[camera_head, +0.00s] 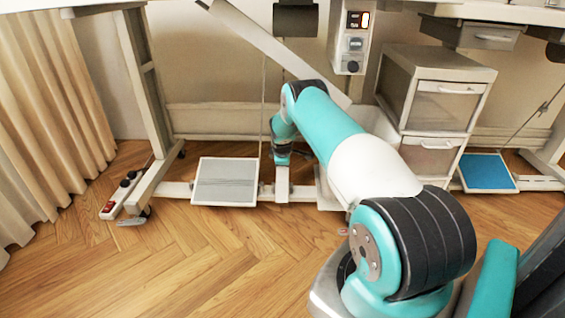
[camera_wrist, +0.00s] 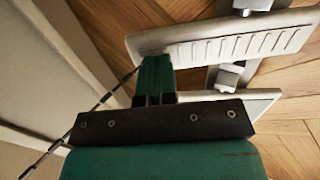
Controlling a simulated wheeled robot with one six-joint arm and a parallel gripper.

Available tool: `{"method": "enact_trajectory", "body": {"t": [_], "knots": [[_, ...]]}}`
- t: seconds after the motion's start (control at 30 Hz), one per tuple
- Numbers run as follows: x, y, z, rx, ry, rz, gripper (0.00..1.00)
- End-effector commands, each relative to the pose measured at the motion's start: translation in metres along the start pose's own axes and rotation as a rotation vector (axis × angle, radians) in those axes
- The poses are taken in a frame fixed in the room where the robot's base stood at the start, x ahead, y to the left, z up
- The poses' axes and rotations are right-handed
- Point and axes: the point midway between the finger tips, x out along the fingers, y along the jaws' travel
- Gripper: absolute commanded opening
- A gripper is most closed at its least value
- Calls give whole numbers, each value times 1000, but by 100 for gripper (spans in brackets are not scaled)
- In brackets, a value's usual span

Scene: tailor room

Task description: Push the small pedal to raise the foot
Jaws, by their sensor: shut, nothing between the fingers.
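A narrow white pedal with a row of ridges (camera_wrist: 235,45) crosses the upper part of the wrist view. It matches the slim pale pedal (camera_head: 282,187) low under the table in the head view, right of a wide grey pedal (camera_head: 225,182). My gripper (camera_head: 281,158) is over the slim pedal's far end. In the wrist view my shut, empty gripper (camera_wrist: 153,62) overlaps the ridged pedal's left end. I cannot tell whether the tips touch it. No foot that the pedal raises is clearly visible.
Another pale plate (camera_wrist: 265,101) is partly hidden behind my gripper. A drawer unit (camera_head: 437,95) stands right of my arm, with a blue pedal (camera_head: 487,172) beyond it. A power strip (camera_head: 122,192) lies by the left table leg. The front wooden floor is clear.

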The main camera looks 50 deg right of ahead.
Motion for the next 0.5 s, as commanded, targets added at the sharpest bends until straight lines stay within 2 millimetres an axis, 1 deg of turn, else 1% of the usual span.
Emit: {"method": "enact_trajectory", "body": {"t": [0.03,0.2,0.27,0.5], "knots": [[8,-5,0,0,0,-2,0],[32,-19,0,0,0,-2,0],[25,-14,0,0,0,-1,0],[24,-15,0,-1,0,-4,0]]}}
